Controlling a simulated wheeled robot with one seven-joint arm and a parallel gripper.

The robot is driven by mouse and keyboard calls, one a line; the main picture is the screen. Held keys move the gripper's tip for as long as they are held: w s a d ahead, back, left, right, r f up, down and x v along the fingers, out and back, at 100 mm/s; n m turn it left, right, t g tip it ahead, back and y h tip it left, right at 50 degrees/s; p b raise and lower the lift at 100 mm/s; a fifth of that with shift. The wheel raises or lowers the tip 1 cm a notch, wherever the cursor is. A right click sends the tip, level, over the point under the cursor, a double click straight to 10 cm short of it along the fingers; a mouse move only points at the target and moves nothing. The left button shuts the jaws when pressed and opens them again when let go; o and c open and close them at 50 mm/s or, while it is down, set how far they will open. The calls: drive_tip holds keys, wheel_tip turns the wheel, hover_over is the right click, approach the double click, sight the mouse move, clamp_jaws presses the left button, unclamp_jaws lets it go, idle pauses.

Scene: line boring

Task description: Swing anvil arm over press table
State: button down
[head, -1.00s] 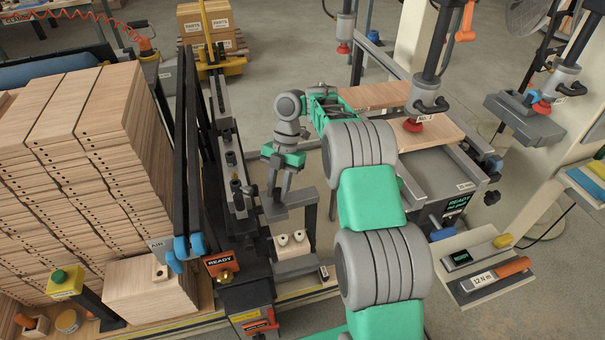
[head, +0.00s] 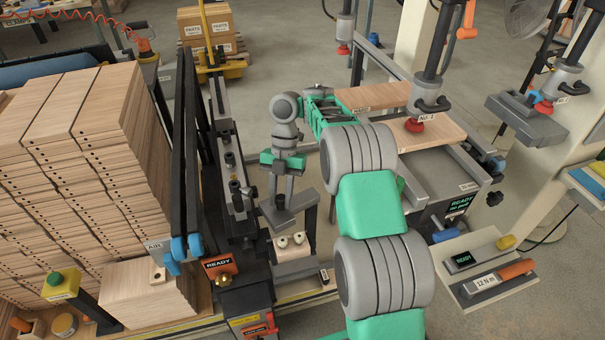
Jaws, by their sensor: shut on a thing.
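My gripper (head: 282,186), on the end of my green and grey arm, points down at the middle of the head view. Its fingers are shut at the upright part of a grey swing piece, which I take for the anvil arm (head: 279,214). The anvil arm's flat grey plate lies slanted beside the black machine column, above and left of a pale block with two round white parts (head: 292,245). The exact grip contact is too small to make out. I cannot tell for certain which surface is the press table.
A tall black machine with a READY sign (head: 219,264) stands left of my gripper. Stacked drilled boards (head: 95,150) fill the left. A wooden board (head: 430,135) lies under the right-hand press head (head: 428,100). A tool shelf (head: 490,275) stands at the lower right.

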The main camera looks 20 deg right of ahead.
sight(292, 216)
drive_tip(key=shift+s+d+f+n+b, duration=0.15)
drive_tip(key=shift+s+d+n+b, duration=0.05)
drive_tip(key=shift+s+n+b, duration=0.45)
drive_tip(key=shift+s+d+n+h, duration=0.1)
drive_tip(key=shift+s+n+h, duration=0.05)
drive_tip(key=shift+n+h, duration=0.2)
drive_tip(key=shift+s+d+n+h+b, duration=0.25)
drive_tip(key=shift+s+n+b, duration=0.1)
drive_tip(key=shift+s+n, duration=0.15)
drive_tip(key=shift+s+d+n+h+b, duration=0.25)
drive_tip(key=shift+s+n+b, duration=0.1)
drive_tip(key=shift+n, duration=0.25)
drive_tip(key=shift+s+d+n, duration=0.15)
drive_tip(key=shift+s+n, duration=0.05)
drive_tip(key=shift+n, duration=0.1)
drive_tip(key=c, duration=1.1)
unclamp_jaws()
drive_tip(key=shift+g, duration=0.3)
drive_tip(key=shift+c, duration=0.2)
drive_tip(key=shift+r, duration=0.25)
